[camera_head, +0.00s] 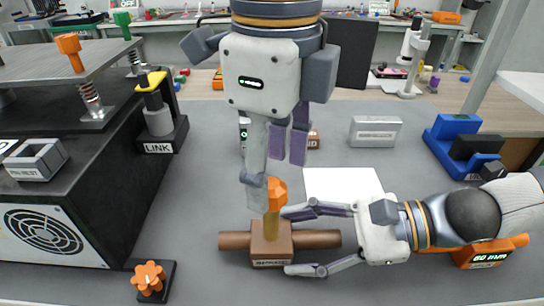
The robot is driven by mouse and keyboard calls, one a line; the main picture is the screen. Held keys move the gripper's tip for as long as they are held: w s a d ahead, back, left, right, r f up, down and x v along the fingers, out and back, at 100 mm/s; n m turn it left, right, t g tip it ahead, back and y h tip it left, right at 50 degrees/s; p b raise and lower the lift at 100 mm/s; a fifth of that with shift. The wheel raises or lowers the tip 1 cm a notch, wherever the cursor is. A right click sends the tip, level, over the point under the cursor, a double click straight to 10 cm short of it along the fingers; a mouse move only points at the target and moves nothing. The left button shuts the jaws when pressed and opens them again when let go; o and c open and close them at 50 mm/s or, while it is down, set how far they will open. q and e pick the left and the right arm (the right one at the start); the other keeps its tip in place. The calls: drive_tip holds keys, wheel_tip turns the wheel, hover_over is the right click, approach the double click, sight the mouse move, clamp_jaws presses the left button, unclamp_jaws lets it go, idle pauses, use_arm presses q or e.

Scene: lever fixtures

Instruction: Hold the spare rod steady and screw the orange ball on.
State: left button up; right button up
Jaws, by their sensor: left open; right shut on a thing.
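The orange ball (278,190) sits at the top of the upright brass rod (270,228); whether it is threaded on cannot be told. The rod stands in a brown block (271,256) with brown bars out to both sides and a label on its front. My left gripper (277,170) comes down from above with its fingers apart. One grey finger passes in front of the ball's left edge; the purple finger is up and to the right. My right gripper (300,240) reaches in from the right, its fingers at the back and front of the block, shut on it.
An orange star knob (149,277) stands at front left. A white sheet (342,183), a grey labelled box (375,132) and a blue holder (460,145) lie to the right. The grey mat around the block is mostly clear.

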use_arm(q)
drive_tip(key=n, duration=0.5)
drive_tip(key=shift+w+f, duration=0.1)
use_arm(e)
drive_tip(key=shift+d+f, duration=0.1)
drive_tip(key=shift+f, duration=0.15)
